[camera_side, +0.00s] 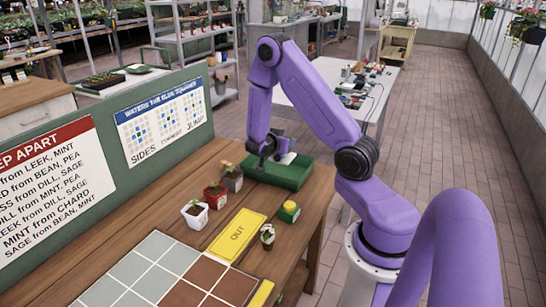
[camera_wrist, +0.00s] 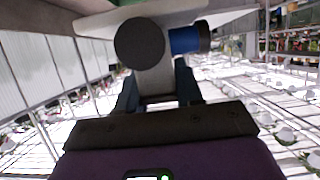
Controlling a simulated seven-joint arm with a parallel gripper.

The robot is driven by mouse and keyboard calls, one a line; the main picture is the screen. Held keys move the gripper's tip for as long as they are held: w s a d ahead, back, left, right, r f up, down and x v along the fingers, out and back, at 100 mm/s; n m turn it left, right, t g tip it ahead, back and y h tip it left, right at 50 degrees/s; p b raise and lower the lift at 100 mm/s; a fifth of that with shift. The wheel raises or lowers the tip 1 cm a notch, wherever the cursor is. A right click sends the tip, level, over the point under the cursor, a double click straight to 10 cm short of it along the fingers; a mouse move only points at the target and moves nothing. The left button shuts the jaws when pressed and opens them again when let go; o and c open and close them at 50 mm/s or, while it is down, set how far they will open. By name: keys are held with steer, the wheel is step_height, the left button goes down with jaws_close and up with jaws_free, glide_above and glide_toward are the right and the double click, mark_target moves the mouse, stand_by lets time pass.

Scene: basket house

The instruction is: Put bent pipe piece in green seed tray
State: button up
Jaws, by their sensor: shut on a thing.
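The green seed tray (camera_side: 292,178) sits at the far end of the wooden bench in the side view. My gripper (camera_side: 266,152) is low at the tray's left side, over or within its rim. In the wrist view my gripper (camera_wrist: 158,92) is shut on the bent pipe piece (camera_wrist: 154,72), its fingers on either side of the grey body. The pipe has a dark round end and a blue end. A small white shape (camera_side: 288,158) shows beside the gripper in the tray; I cannot tell what it is. Whether the pipe touches the tray is hidden.
A yellow OUT plate (camera_side: 238,235) and a green-and-yellow jar (camera_side: 289,211) lie nearer. A board with signs (camera_side: 165,120) runs along the bench's back.

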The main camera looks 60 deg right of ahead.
steer(key=shift+w+d+f, duration=0.4)
steer(key=shift+w+d, duration=0.15)
steer(key=shift+w, duration=0.1)
steer(key=shift+w+d+f, duration=0.4)
steer(key=shift+w+d, duration=0.15)
steer(key=shift+w, duration=0.1)
steer(key=w+d+f, duration=0.1)
steer(key=f, duration=0.1)
steer(key=w+d+f, duration=0.3)
steer(key=w+f, duration=0.1)
steer(key=shift+d+f, duration=0.15)
steer(key=shift+f, duration=0.15)
steer(key=shift+w+f, duration=0.15)
steer(key=shift+f, duration=1.45)
steer(key=shift+f, duration=0.1)
steer(key=o, duration=1.1)
steer(key=shift+c, duration=0.2)
